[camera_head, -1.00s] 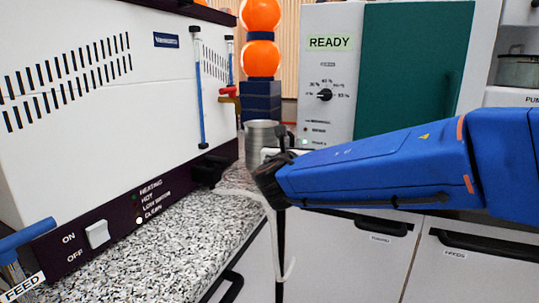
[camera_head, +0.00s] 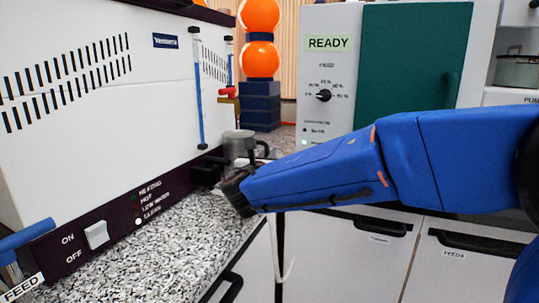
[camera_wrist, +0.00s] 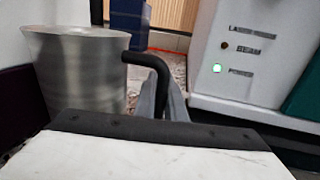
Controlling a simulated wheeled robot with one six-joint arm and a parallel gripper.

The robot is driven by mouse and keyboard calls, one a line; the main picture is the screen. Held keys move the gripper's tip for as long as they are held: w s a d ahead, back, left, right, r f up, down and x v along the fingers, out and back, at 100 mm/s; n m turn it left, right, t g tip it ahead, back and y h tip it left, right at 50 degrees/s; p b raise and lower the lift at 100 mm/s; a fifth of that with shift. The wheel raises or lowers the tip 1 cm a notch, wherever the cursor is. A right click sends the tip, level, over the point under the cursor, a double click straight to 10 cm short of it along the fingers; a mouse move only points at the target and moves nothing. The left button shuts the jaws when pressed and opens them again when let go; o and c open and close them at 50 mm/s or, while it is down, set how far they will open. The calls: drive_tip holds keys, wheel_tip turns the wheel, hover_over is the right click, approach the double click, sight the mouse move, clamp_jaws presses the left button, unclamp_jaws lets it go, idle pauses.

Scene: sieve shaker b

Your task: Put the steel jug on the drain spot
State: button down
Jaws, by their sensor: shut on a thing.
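The steel jug (camera_head: 237,147) is a grey metal cylinder with a dark handle. It stands upright near the front corner of the white machine, above the speckled worktop. In the wrist view the jug (camera_wrist: 82,75) fills the left side, and its black handle (camera_wrist: 146,60) points towards my fingers. My gripper (camera_head: 250,165) is shut on the handle, and its fingers (camera_wrist: 167,97) also show in the wrist view. The jug's base is hidden, so I cannot tell whether it touches the worktop. I cannot make out the drain spot.
The white machine (camera_head: 90,90) stands close on the left, with a blue sight tube and black fittings. A blue column with orange balls (camera_head: 260,60) is behind the jug. A cabinet with a green door (camera_head: 415,60) is at the back right. The front worktop (camera_head: 160,240) is clear.

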drive_tip(key=shift+f, duration=0.1)
drive_tip(key=c, duration=1.8)
unclamp_jaws()
drive_tip(key=shift+s+a, duration=0.1)
drive_tip(key=shift+s, duration=0.25)
drive_tip(key=s, duration=0.3)
drive_tip(key=s+a, duration=0.1)
drive_tip(key=s, duration=0.7)
drive_tip(key=shift+s+a, duration=0.1)
drive_tip(key=shift+a, duration=0.2)
